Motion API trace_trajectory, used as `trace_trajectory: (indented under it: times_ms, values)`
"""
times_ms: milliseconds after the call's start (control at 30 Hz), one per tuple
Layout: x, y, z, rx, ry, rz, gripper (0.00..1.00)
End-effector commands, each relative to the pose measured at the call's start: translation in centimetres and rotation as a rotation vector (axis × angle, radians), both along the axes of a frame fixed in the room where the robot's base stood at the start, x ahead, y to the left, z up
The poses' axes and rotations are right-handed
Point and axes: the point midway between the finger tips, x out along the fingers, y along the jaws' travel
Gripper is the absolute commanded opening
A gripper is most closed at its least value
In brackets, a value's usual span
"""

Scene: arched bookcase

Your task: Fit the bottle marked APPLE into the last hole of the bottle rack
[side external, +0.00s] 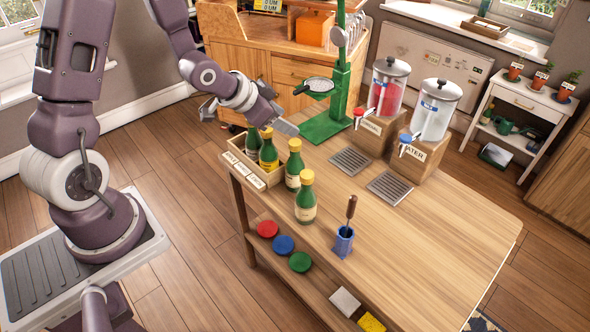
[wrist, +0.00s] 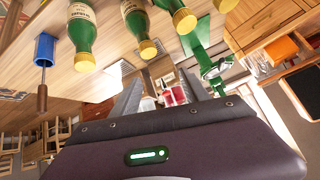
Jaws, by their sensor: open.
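The wooden bottle rack (side external: 240,176) stands at the table's left corner, with white labels on its front that are too small to read surely. It holds a dark green bottle (side external: 252,140) and a green bottle with a yellow label (side external: 268,153). Two gold-capped green bottles with pale labels stand upright on the table beside it, one close to the rack (side external: 293,168) and one nearer the front (side external: 306,204). I cannot tell which is marked APPLE. My gripper (side external: 283,124) is open and empty behind the rack, apart from the bottles. The wrist view shows its fingers (wrist: 172,88) and bottles beyond (wrist: 82,35).
A green stand (side external: 330,122) rises behind the gripper. Two drink dispensers (side external: 386,95) (side external: 432,112) stand at the back right, with drip grids in front. A blue cup (side external: 343,242) holding a brown-handled tool stands at the front edge. The table's right part is clear.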

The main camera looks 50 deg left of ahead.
Motion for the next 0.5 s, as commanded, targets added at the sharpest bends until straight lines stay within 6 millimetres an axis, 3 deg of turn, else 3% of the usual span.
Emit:
trace_trajectory:
  times_ms: [33,200,333,500]
  values:
    - [0.4,0.1,-3.0,-0.051,-0.018,-0.009,0.53]
    - [0.8,-0.4,-8.4,-0.211,-0.181,-0.005,0.53]
    - [-1.1,-0.2,-10.1,-0.237,-0.319,-0.054,0.53]
    - [-3.0,0.1,-10.3,-0.266,-0.456,-0.039,0.53]
